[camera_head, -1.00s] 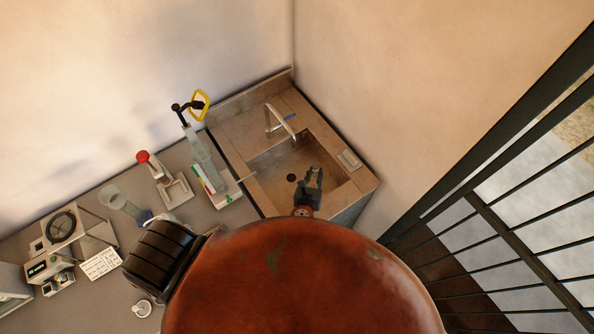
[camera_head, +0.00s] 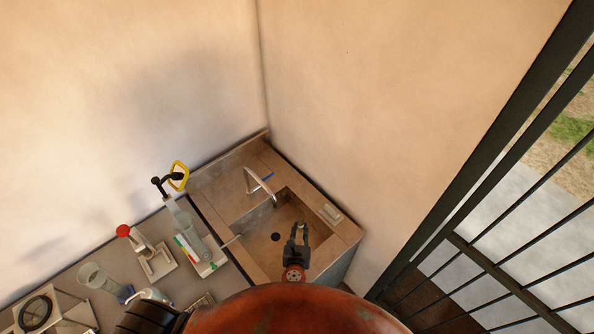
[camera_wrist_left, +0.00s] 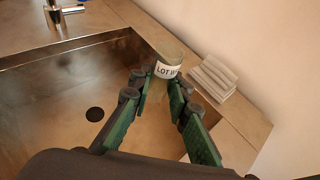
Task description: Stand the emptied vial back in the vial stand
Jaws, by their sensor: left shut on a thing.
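My left gripper (camera_head: 299,231) is over the sink basin, to the right of the drain. It is shut on a small clear vial (camera_wrist_left: 170,60) with a white label reading "LOT W…". In the left wrist view the vial is between the tips of the green-padded fingers (camera_wrist_left: 165,88). The head view shows it only as a tiny pale spot. I cannot tell from these frames which thing is the vial stand. My right gripper is not in view.
The metal sink (camera_head: 258,250) has a faucet (camera_head: 262,184) at its back left.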

